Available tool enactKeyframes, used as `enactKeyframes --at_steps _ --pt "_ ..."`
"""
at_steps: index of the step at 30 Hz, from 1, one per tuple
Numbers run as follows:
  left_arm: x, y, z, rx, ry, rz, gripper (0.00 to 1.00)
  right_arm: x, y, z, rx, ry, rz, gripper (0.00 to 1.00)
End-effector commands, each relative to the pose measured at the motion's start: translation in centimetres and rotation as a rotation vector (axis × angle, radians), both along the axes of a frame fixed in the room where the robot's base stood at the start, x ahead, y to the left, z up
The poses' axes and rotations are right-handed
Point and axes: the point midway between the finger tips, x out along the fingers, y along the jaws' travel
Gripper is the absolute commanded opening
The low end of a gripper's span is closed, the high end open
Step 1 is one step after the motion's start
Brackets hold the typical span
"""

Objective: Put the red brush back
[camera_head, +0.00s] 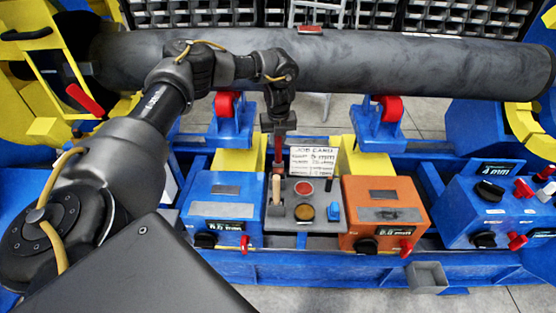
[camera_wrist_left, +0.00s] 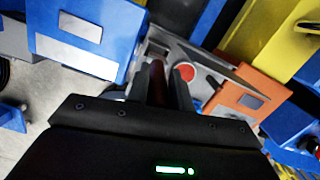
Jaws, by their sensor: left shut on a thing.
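My left gripper (camera_head: 278,158) points down over the grey tray (camera_head: 305,227) in the middle of the bench. It is shut on a dark red handle, which I take as the red brush (camera_head: 278,147); the handle also shows between the fingers in the left wrist view (camera_wrist_left: 157,84). The brush's lower end is hidden or too small to make out, so I cannot tell whether it touches the tray. A tan wooden handle (camera_head: 276,188) stands just below the fingertips. My right gripper is not in view.
The tray also holds a red disc (camera_head: 304,188), an amber disc (camera_head: 304,212) and a blue piece (camera_head: 333,212). A job card (camera_head: 313,160) stands behind it. A blue box (camera_head: 222,200) and an orange box (camera_head: 383,205) flank it. A large dark pipe (camera_head: 400,65) runs behind.

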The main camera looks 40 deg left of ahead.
Motion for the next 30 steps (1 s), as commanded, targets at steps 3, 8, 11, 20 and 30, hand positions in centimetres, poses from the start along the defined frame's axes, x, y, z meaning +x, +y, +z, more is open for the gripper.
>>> enactKeyframes --at_steps 3,8,11,20,30 --pt "-0.1 0.0 -2.2 0.0 0.004 0.0 0.0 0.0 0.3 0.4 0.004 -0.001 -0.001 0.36" --pt "0.0 0.0 -4.0 0.0 0.0 0.001 0.0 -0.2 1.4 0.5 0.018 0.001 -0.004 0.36" --pt "0.0 0.0 -4.3 -0.001 0.001 0.001 0.0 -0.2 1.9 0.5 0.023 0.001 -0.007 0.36" --pt "-0.1 0.0 -7.0 0.0 0.004 0.001 0.0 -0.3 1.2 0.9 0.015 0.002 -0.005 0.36" --pt "0.0 0.0 -8.0 -0.002 0.0 0.002 0.0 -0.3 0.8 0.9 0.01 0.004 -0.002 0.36"
